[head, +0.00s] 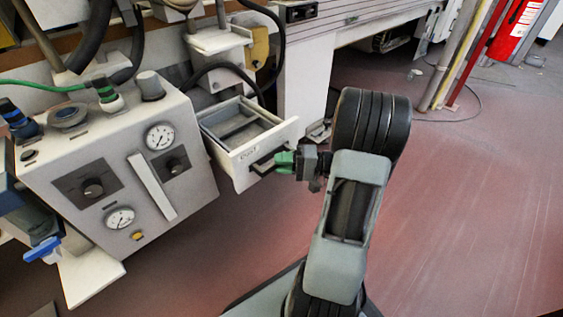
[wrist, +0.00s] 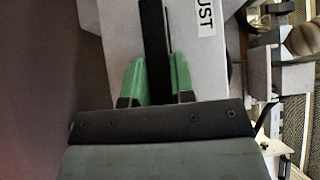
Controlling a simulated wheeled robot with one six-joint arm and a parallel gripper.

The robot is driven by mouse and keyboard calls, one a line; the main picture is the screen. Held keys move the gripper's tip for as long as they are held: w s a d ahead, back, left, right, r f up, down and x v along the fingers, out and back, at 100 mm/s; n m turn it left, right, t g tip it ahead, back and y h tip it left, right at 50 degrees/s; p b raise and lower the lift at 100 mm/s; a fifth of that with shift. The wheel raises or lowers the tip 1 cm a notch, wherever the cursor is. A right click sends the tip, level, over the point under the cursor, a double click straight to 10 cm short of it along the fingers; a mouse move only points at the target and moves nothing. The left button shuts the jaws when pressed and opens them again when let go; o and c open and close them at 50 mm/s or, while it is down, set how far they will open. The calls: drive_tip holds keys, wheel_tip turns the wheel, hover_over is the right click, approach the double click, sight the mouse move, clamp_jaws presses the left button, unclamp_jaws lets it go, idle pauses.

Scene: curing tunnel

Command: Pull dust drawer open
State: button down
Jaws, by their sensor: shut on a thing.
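The dust drawer (head: 245,140) is a white drawer with a label on its front, and it stands pulled out from the machine with its grey interior showing. Its front also fills the top of the wrist view (wrist: 205,60), with part of the label legible. A black bar handle (head: 262,163) runs across the drawer front. My gripper (head: 287,160), with green fingertips, is shut on the handle from the right side. In the wrist view the green fingers (wrist: 158,78) sit on both sides of the dark handle (wrist: 155,45).
A white control box (head: 120,170) with gauges and knobs stands left of the drawer. A blue-handled valve (head: 42,249) is at its lower left. A red panel (head: 515,30) and yellow post (head: 455,60) stand at the back right. The reddish floor (head: 460,200) on the right is clear.

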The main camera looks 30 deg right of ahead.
drive_tip(key=c, duration=1)
unclamp_jaws()
drive_tip(key=shift+o, duration=0.2)
drive_tip(key=shift+d, duration=0.1)
drive_tip(key=p+v, duration=0.3)
drive_tip(key=v, duration=1)
drive_tip(key=shift+s+d, duration=0.25)
drive_tip(key=a+r+n+g+h+p, duration=0.2)
drive_tip(key=a+r+h+p, duration=0.3)
drive_tip(key=a+r+p, duration=0.3)
drive_tip(key=a+r+n+g+h+p, duration=0.2)
drive_tip(key=a+r+h+p, duration=0.3)
drive_tip(key=r+p, duration=0.9)
drive_tip(key=s+a+r+n+g+h+p, duration=0.1)
drive_tip(key=a+r+h+p, duration=0.4)
drive_tip(key=a+r+p, duration=0.6)
wheel_tip(320, 180, up, 7)
drive_tip(key=shift+r+n+g+p, duration=0.15)
drive_tip(key=shift+n+g+p, duration=0.3)
drive_tip(key=shift+n+g, duration=0.4)
